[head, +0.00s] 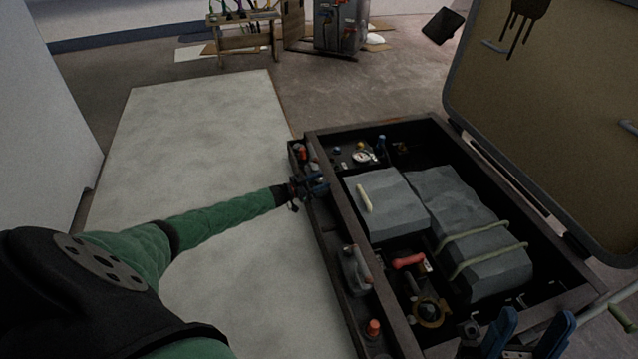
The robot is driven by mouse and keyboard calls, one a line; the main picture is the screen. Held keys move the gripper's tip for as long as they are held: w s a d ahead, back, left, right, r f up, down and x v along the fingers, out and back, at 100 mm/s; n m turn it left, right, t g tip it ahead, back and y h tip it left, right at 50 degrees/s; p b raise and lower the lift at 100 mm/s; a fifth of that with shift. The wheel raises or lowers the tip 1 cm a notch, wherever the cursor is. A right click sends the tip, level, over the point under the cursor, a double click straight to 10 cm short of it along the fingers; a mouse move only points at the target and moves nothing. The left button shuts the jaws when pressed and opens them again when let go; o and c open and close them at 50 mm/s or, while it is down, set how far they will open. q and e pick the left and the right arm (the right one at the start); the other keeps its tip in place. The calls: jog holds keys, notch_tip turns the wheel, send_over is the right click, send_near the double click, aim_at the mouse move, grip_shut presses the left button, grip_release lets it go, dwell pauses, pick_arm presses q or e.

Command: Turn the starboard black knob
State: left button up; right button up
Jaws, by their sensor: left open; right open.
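My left gripper (313,186), with blue fingers, is at the left wall of the open dark box, near its back left corner. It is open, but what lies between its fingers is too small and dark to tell. My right gripper (527,336) is open at the bottom right, over the box's near edge, with its blue fingers pointing up in the picture. I cannot clearly pick out a black knob. The left ledge has small fittings, including an orange-red knob (301,154) at its far end and an orange knob (373,327) at its near end.
The box (341,219) holds two grey blocks (386,205) (480,262), a gauge (361,157), a red handle (408,261) and a brass ring fitting (428,313). Its raised lid (560,110) blocks the right. A pale, clear panel (190,150) lies left.

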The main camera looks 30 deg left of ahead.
pick_arm(q)
jog(key=c, duration=1)
